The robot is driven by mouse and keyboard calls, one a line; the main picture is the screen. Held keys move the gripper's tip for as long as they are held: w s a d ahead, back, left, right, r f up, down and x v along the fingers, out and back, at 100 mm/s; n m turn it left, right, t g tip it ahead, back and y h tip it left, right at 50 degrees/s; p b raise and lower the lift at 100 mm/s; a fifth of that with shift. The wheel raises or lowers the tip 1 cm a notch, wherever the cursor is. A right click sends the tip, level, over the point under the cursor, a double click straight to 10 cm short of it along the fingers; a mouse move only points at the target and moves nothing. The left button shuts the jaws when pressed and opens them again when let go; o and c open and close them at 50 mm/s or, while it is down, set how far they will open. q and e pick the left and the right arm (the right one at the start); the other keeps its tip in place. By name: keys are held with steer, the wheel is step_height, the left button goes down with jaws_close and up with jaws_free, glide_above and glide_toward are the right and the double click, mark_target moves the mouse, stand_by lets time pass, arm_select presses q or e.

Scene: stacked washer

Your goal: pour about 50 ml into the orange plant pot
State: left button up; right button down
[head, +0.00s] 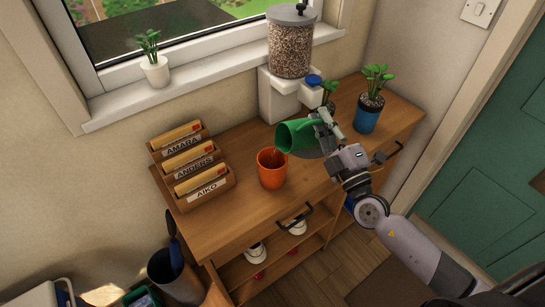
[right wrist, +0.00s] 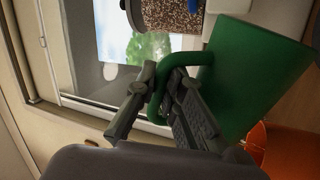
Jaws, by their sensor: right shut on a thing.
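The orange plant pot (head: 270,170) stands upright on the wooden cabinet top; no plant rises from it. My right gripper (head: 324,124) is shut on the handle of a green mug (head: 300,134). The mug is tipped far over, its mouth facing left above the pot's back right rim. I cannot tell whether liquid is flowing. In the right wrist view the fingers (right wrist: 165,78) close around the handle of the green mug (right wrist: 250,75), and the orange pot (right wrist: 285,150) shows at lower right. My left gripper is not in view.
Three labelled letter boxes (head: 190,168) stand left of the pot. A grain dispenser (head: 290,48) stands behind, with a small plant (head: 329,92) beside it. A plant in a blue pot (head: 367,118) is at right. A white-potted plant (head: 156,72) sits on the windowsill.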

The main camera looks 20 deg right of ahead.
steer(key=shift+r, duration=0.1)
stand_by(0.3)
steer(key=d+f+m+b, duration=0.1)
steer(key=d+f+m+h+b, duration=0.1)
steer(key=f+m+h+b, duration=0.1)
steer(key=m, duration=0.1)
steer(key=shift+w+d+f, duration=0.2)
steer(key=shift+w+d, duration=0.1)
steer(key=shift+d, duration=0.1)
steer(key=shift+w+d+r, duration=0.1)
steer(key=shift+w+d+f+m+g+h+b, duration=0.15)
steer(key=shift+f+m+h+b, duration=0.15)
steer(key=shift+m, duration=0.2)
steer(key=shift+d+f+m+g+h+b, duration=0.1)
steer(key=shift+f+m+g+h, duration=0.1)
steer(key=shift+f+m, duration=0.25)
steer(key=shift+r+m, duration=0.2)
steer(key=shift+m, duration=0.05)
steer(key=shift+w+d, duration=0.1)
steer(key=shift+f+m, duration=0.1)
steer(key=shift+m, duration=0.2)
